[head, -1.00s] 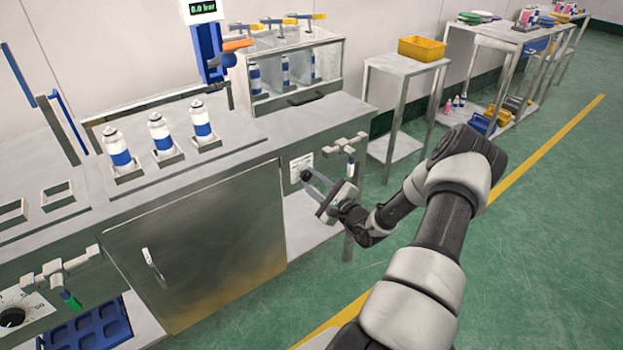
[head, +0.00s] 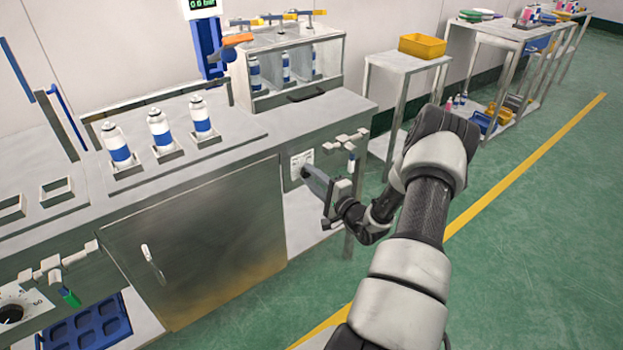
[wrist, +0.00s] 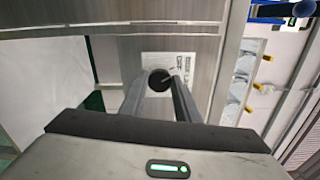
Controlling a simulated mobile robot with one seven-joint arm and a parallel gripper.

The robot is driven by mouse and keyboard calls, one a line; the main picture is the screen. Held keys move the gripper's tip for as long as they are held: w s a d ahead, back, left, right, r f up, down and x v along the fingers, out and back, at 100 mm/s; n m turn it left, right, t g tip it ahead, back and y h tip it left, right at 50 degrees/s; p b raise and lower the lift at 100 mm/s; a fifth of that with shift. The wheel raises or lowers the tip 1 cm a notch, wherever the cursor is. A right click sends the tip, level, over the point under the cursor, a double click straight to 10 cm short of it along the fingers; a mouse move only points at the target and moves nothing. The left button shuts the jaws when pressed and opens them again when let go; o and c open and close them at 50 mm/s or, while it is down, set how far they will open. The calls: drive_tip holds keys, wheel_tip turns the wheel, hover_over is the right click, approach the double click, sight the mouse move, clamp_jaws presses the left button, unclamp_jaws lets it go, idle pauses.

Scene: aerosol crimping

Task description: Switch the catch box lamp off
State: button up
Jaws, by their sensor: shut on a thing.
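A round black knob (wrist: 158,80) is mounted on a white label plate (wrist: 172,70) on the bench's metal front panel. The plate also shows in the head view (head: 300,162) at the right end of the bench. My gripper (head: 306,172) reaches the panel from the right. In the wrist view my gripper (wrist: 160,82) has its two fingers on either side of the knob, shut on it. The knob has a pale pointer mark. In the head view the fingers hide the knob. I cannot make out a lamp or whether it is lit.
A clear-fronted box (head: 297,97) with bottles stands on the bench above. Several white-and-blue cans (head: 159,132) stand in holders to its left. Valve handles (head: 350,140) stick out just right of the plate. Green floor (head: 540,240) is clear on the right.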

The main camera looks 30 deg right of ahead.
idle(0.4)
drive_tip(key=o, duration=1)
drive_tip(key=shift+o, duration=0.2)
drive_tip(key=shift+s, duration=0.1)
drive_tip(key=s+d+p, duration=0.1)
drive_tip(key=s+p, duration=0.1)
drive_tip(key=s, duration=1.5)
drive_tip(key=shift+s+d, duration=0.15)
drive_tip(key=shift+d, duration=0.05)
